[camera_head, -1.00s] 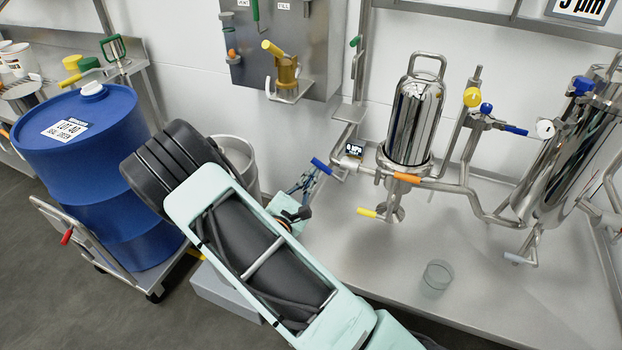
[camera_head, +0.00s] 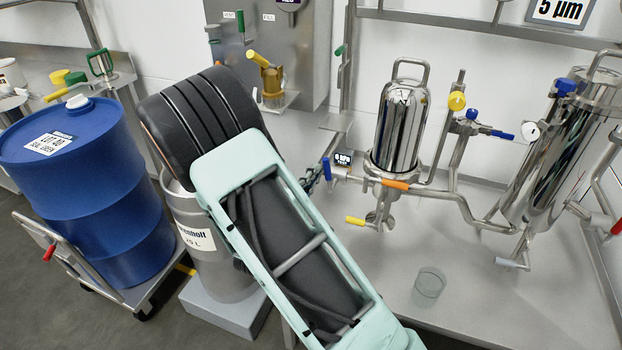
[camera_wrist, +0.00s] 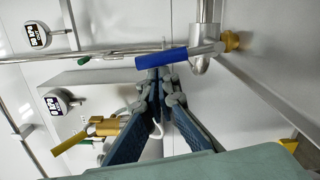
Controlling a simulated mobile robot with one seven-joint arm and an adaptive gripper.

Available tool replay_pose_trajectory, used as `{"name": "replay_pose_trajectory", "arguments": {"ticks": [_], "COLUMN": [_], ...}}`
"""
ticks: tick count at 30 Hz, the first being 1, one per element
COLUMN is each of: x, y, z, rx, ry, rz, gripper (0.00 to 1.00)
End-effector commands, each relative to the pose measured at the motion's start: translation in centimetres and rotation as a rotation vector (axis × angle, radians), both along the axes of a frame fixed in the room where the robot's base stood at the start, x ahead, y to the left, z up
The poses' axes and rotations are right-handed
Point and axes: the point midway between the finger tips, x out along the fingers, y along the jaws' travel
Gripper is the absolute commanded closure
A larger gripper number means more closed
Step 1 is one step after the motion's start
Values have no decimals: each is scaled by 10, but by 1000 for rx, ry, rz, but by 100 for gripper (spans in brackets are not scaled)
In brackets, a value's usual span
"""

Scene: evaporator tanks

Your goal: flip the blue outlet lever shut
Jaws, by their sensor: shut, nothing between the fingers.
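The blue lever (camera_head: 327,170) is on the pipe end left of the shiny filter housing (camera_head: 398,130) and stands nearly upright in the head view. In the wrist view the blue lever (camera_wrist: 163,59) lies crosswise, just beyond my fingertips, its right end at a metal fitting (camera_wrist: 200,62). My gripper (camera_wrist: 160,78) is shut and empty, its tips close to the lever; I cannot tell if they touch. In the head view my gripper (camera_head: 312,180) is partly hidden behind my arm, just left of the lever.
A small display (camera_head: 343,158) sits beside the lever. A yellow lever (camera_head: 355,221) and an orange handle (camera_head: 395,185) are nearby. A glass beaker (camera_head: 429,285) stands on the steel bench. A keg (camera_head: 215,262) and blue drum (camera_head: 75,180) stand left.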

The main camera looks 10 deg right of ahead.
Motion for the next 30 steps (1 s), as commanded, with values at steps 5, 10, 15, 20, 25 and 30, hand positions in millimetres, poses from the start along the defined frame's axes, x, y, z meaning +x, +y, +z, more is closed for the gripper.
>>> {"name": "replay_pose_trajectory", "arguments": {"ticks": [5,10,15,20,25,30], "x": [-3,-5,-6,-7,-7,-7], "y": [-6,-9,-11,-12,-12,-12], "z": [3,5,6,6,6,6], "rx": [-3,-5,-6,-6,-6,-7], "ry": [0,1,2,2,1,1], "rz": [-4,-4,-5,-6,-8,-7], "gripper": [100,100,100,100,100,100]}}
